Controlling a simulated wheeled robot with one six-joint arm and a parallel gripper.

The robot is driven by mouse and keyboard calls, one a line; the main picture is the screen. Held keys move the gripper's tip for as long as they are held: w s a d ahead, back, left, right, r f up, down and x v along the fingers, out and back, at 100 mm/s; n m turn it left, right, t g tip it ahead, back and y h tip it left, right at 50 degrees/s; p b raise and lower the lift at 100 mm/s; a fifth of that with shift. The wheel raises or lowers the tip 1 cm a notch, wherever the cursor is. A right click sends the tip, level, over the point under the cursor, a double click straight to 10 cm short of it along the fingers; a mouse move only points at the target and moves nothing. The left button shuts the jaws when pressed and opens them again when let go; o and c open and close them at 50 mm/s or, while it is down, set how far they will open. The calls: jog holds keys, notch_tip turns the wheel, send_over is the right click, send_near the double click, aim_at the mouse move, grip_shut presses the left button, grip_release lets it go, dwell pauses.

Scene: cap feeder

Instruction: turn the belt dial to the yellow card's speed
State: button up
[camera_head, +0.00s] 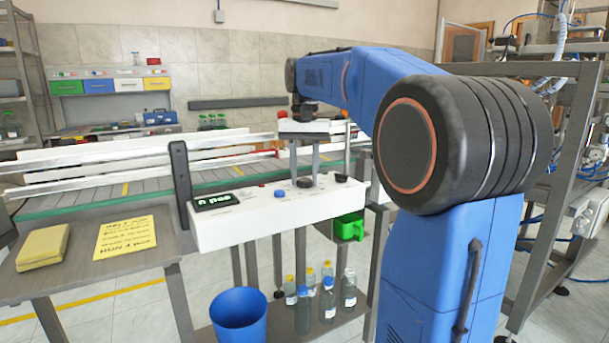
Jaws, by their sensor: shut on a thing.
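The white control box (250,225) stands in the middle, with a lit green display (215,201) at its left end; I cannot read the digits surely. My gripper (303,179) points straight down at the box top, its fingers shut on a dark dial (302,183) that they partly hide. The yellow card (126,236) lies flat on the grey table to the left, with handwritten lines too small to read surely.
A blue button (279,194) sits just left of the gripper and a black knob (341,177) just right. A yellow pad (43,247) lies left of the card. The conveyor (95,192) runs behind. Below are a blue bin (239,315), several bottles (327,299) and a green container (348,227).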

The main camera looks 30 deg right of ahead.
aim_at(304, 179)
jog(key=shift+m, duration=0.8)
jog(key=o, duration=1.1)
jog(key=shift+c, duration=0.2)
notch_tip(304, 179, up, 18)
jog(key=shift+f, duration=0.25)
